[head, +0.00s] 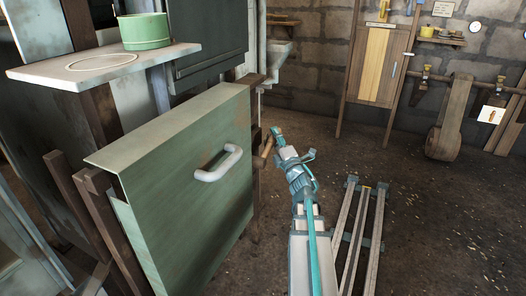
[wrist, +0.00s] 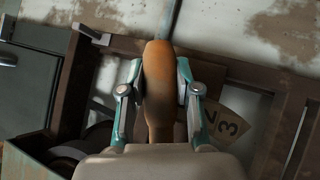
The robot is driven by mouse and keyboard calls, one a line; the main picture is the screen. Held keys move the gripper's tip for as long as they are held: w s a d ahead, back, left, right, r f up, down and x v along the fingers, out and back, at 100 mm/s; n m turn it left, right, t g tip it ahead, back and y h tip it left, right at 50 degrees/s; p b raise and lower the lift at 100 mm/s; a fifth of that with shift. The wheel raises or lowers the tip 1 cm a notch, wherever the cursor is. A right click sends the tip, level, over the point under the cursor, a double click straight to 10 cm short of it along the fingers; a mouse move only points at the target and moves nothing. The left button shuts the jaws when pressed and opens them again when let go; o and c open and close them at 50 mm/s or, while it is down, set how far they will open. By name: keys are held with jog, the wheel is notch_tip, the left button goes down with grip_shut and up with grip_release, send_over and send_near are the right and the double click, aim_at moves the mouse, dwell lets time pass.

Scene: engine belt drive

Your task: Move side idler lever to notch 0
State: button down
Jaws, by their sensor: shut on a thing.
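My gripper (wrist: 160,78) is shut on a wooden lever handle (wrist: 158,105), one finger on each side of it. The handle is orange-brown, on a grey metal rod that runs up to the top of the wrist view.
The green panel (head: 180,190) with a white pull handle (head: 218,164) stands close on the left. A shelf (head: 100,63) holds a green pot (head: 144,31). A dark frame (wrist: 295,130) surrounds the lever. Open floor lies to the right, beyond the rails (head: 357,225).

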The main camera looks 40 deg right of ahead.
jog(key=shift+a+r+n+t+b, duration=0.1)
jog(key=shift+r+n+t+b, duration=0.2)
jog(key=shift+r+n+b, duration=0.1)
jog(key=c, duration=0.8)
grip_release()
jog(key=shift+s, duration=0.1)
jog(key=shift+s, duration=0.1)
jog(key=v, duration=0.7)
jog(key=shift+s, duration=0.15)
